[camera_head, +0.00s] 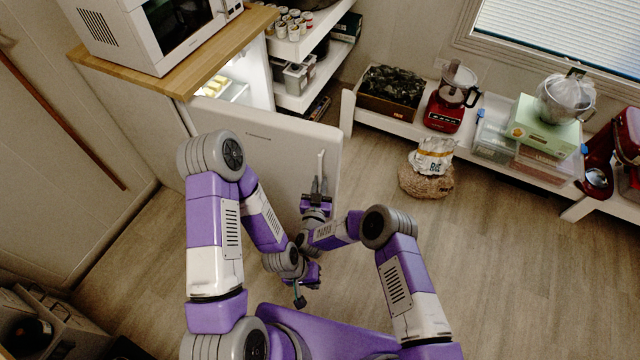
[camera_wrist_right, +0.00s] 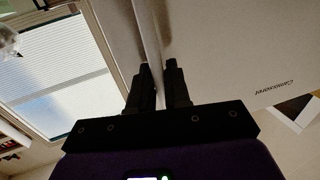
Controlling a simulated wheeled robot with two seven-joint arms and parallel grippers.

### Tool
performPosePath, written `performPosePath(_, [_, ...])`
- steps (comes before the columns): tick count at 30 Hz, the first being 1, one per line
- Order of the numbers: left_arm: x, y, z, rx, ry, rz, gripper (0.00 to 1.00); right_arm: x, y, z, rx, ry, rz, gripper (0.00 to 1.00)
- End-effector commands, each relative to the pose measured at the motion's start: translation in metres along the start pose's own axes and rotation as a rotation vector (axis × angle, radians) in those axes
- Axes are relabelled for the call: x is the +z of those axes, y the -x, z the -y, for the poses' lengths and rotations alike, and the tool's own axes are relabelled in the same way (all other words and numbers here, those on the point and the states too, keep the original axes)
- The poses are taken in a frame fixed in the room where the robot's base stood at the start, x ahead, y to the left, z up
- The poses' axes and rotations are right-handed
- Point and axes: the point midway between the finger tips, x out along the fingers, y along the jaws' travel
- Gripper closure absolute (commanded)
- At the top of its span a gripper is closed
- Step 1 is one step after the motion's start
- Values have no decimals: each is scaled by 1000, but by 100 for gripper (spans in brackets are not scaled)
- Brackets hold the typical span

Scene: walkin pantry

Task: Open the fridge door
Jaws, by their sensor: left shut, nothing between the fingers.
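The white fridge door (camera_head: 270,150) stands partly open in the head view, swung out from the fridge below the wooden top. The lit interior (camera_head: 238,88) shows behind its upper edge. The door's upright handle (camera_head: 321,165) is near its right edge. My right gripper (camera_head: 319,186) is at the handle. In the right wrist view, its two fingers (camera_wrist_right: 160,85) lie close on both sides of the handle bar (camera_wrist_right: 150,45), and the door face is to the right. My left gripper (camera_head: 299,300) is lower, shut and empty, apart from the door and pointing down.
A microwave (camera_head: 160,30) sits on the wooden top (camera_head: 175,78). A low white shelf (camera_head: 480,150) with a red blender (camera_head: 447,105) and boxes runs along the right wall. A bag (camera_head: 432,158) and a round basket (camera_head: 427,183) stand on the floor.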

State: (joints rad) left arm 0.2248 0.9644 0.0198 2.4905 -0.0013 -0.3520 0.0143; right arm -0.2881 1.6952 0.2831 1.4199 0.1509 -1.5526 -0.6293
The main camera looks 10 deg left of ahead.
Motion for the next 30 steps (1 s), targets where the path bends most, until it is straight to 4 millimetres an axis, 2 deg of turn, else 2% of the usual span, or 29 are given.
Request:
performPosePath(1, [0, 0, 0, 0, 0, 0, 100, 0, 0, 0, -2, 0, -1, 80])
performPosePath(3, [0, 0, 0, 0, 0, 0, 100, 0, 0, 0, -1, 0, -1, 70])
performPosePath(11, [0, 0, 0, 0, 0, 0, 100, -1, 0, 0, -1, 0, -1, 70])
performPosePath(14, [0, 3, -1, 0, 0, 0, 100, -7, 0, 0, -1, -1, -2, 70])
performPosePath(24, [1, 24, -9, 0, 0, 0, 100, -71, 0, 1, -2, -1, -3, 70])
performPosePath(30, [1, 31, -12, 0, 0, 0, 100, -96, 0, 0, -1, 0, -2, 70])
